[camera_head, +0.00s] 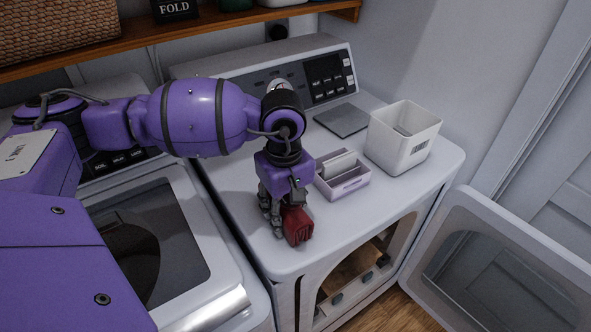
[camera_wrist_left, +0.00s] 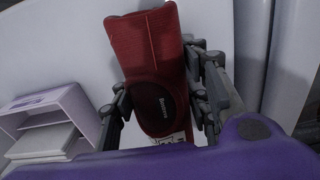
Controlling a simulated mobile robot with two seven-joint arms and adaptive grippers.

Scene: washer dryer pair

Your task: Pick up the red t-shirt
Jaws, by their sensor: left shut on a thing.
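The red t-shirt (camera_head: 297,225) looks like a small folded red bundle over the front part of the dryer top. It also shows in the left wrist view (camera_wrist_left: 147,50), upright between the fingers, with a dark round patch on it. My left gripper (camera_head: 284,222) points down and is shut on it; in the wrist view the fingers (camera_wrist_left: 160,105) press on both its sides. I cannot tell whether the shirt touches the dryer top. My right gripper is not in view.
A small lilac box (camera_head: 343,184) with pale items stands just right of my left gripper. A white bin (camera_head: 402,138) and a dark flat square (camera_head: 342,120) are behind it. The dryer door (camera_head: 505,262) hangs open at right. A wooden shelf (camera_head: 130,40) runs above.

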